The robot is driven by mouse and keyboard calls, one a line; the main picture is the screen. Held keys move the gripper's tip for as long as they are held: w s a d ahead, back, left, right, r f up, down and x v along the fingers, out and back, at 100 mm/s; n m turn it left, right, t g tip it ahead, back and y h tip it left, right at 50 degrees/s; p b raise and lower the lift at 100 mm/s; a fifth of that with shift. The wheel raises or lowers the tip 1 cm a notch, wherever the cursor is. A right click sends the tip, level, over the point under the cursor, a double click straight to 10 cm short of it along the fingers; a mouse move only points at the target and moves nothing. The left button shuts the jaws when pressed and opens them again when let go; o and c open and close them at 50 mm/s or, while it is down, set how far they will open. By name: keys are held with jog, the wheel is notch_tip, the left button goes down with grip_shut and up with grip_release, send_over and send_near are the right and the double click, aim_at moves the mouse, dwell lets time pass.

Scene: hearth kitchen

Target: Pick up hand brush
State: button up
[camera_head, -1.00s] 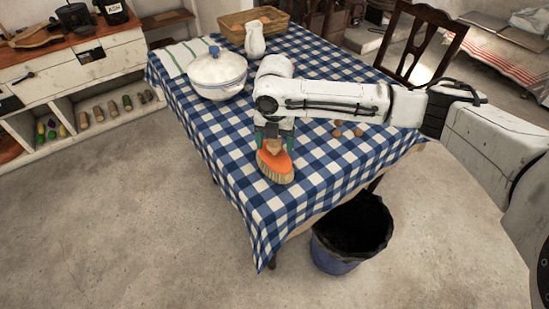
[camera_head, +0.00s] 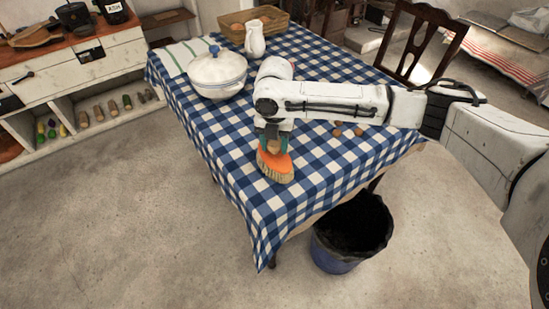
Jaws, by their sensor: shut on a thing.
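The hand brush (camera_head: 275,167) has an orange body and pale bristles that face down. It is at the near part of the table (camera_head: 262,215), which has a blue and white checked cloth. My gripper (camera_head: 273,143) comes down from above and is shut on the brush's handle. The arm and fingers hide part of the handle. I cannot tell whether the bristles touch the cloth or are just above it.
A white lidded pot (camera_head: 217,75) stands left of my arm, with a white jug (camera_head: 254,39) behind it. Several small brown round things (camera_head: 345,131) lie right of the gripper. A dark blue bin (camera_head: 350,235) stands on the floor by the table's near edge.

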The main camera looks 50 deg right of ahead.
grip_shut()
jog(key=shift+r, duration=0.8)
jog(key=s+d+r+b, duration=0.1)
jog(key=s+d+r, duration=0.3)
jog(key=s+r, duration=0.7)
jog(key=shift+s+d+r, duration=0.25)
jog(key=shift+s+d, duration=0.15)
jog(key=shift+s, duration=0.7)
